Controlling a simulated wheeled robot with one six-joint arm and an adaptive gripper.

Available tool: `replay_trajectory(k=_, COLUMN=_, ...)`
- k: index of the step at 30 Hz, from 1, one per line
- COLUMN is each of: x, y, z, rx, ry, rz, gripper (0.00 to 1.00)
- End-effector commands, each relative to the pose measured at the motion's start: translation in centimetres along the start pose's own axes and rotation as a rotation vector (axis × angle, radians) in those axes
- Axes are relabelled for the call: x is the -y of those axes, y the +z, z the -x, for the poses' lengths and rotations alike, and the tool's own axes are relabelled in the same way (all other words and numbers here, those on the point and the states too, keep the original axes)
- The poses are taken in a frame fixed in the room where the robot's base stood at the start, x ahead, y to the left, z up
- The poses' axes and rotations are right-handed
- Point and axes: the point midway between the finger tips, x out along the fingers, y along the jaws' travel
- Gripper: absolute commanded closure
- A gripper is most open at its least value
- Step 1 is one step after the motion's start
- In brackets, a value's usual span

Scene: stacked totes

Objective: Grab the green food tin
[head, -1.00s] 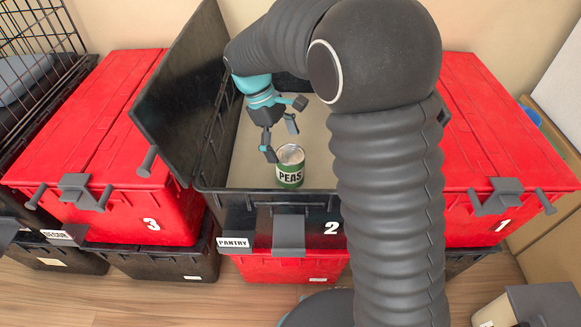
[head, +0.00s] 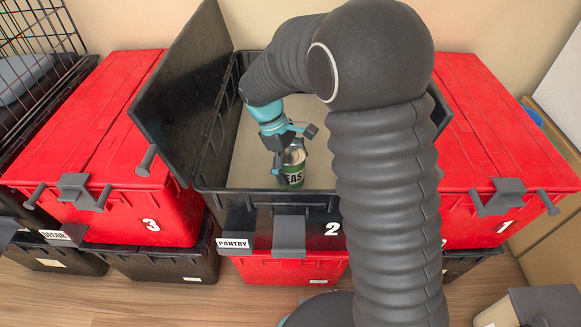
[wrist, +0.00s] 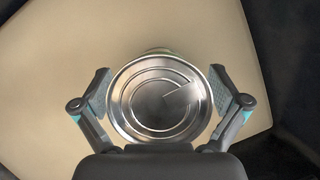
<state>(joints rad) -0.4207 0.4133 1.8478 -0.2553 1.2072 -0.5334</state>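The green food tin (head: 293,178), labelled PEAS, stands upright inside the open black tote 2 (head: 262,209), near its front wall. Its round metal lid (wrist: 160,98) fills the middle of the wrist view. My gripper (head: 290,160) is down over the tin from above, with its fingers on either side of it. In the wrist view my gripper (wrist: 160,97) has one finger pad at the left and one at the right of the lid. The pads stand spread, with a narrow gap visible at each side. The tin's lower side is hidden in the wrist view.
The tote's black lid (head: 183,95) stands raised on its left side. Closed red totes 3 (head: 115,120) and 1 (head: 490,130) flank it. The pale floor of the tote around the tin is clear. The tote's dark wall (wrist: 290,60) is close at the right in the wrist view.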

Motion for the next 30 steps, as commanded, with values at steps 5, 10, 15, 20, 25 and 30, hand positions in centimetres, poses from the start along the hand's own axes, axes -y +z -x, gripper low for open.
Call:
replay_trajectory(k=5, x=0.0, y=0.0, z=0.0, rx=0.0, ry=0.0, rz=0.0, gripper=0.53)
replay_trajectory(k=10, x=0.0, y=0.0, z=0.1, rx=-0.001, ry=0.0, rz=0.0, gripper=0.81)
replay_trajectory(k=15, x=0.0, y=0.0, z=0.1, rx=-0.001, ry=0.0, rz=0.0, gripper=0.82)
replay_trajectory(k=20, x=-0.1, y=0.4, z=1.1, rx=-0.003, ry=0.002, rz=0.0, gripper=0.82)
replay_trajectory(k=25, x=-0.1, y=1.6, z=4.0, rx=-0.004, ry=0.003, rz=-0.001, gripper=0.82)
replay_trajectory(k=30, x=-0.1, y=3.2, z=8.0, rx=-0.005, ry=0.004, rz=-0.001, gripper=0.82)
